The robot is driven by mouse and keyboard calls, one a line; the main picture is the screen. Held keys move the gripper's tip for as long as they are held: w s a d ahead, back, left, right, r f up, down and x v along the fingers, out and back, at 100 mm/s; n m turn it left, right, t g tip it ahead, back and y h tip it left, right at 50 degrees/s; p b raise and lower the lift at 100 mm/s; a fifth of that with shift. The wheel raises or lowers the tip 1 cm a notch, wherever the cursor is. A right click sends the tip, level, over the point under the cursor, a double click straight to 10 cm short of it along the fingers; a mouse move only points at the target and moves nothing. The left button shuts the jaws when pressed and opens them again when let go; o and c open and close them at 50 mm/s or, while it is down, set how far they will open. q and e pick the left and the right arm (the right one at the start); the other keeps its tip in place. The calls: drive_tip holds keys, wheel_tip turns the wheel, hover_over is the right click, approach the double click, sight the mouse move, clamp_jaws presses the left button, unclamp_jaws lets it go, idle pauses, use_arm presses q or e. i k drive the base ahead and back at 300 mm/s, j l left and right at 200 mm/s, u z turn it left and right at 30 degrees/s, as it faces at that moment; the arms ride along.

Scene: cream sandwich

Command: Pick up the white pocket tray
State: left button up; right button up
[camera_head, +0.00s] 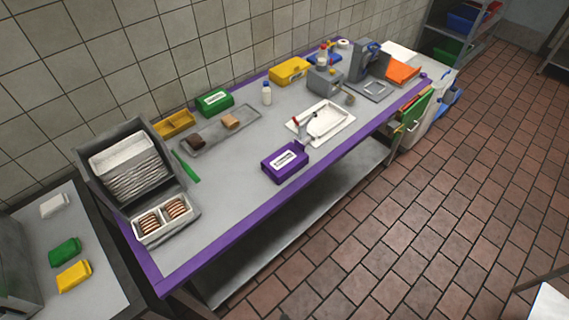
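Neither of my grippers shows in the head view. Several white trays (128,160) stand stacked in a grey bin at the left end of the purple-edged table. A white rectangular tray (327,119) lies on a white sheet at the table's middle right, with a small red-tipped item at its left end. A pale two-pocket tray (143,235) holds round brown biscuits in front of the grey bin. I cannot tell which of these is the white pocket tray.
The purple-edged table (235,208) also bears a purple box (284,162), a green box (214,102), a yellow box (289,71) and a grey machine (367,62). A side table (100,307) stands at left. The tiled floor (420,220) in front is open.

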sight(166, 223)
drive_tip(key=u, duration=1.4)
drive_tip(key=l+z, duration=0.1)
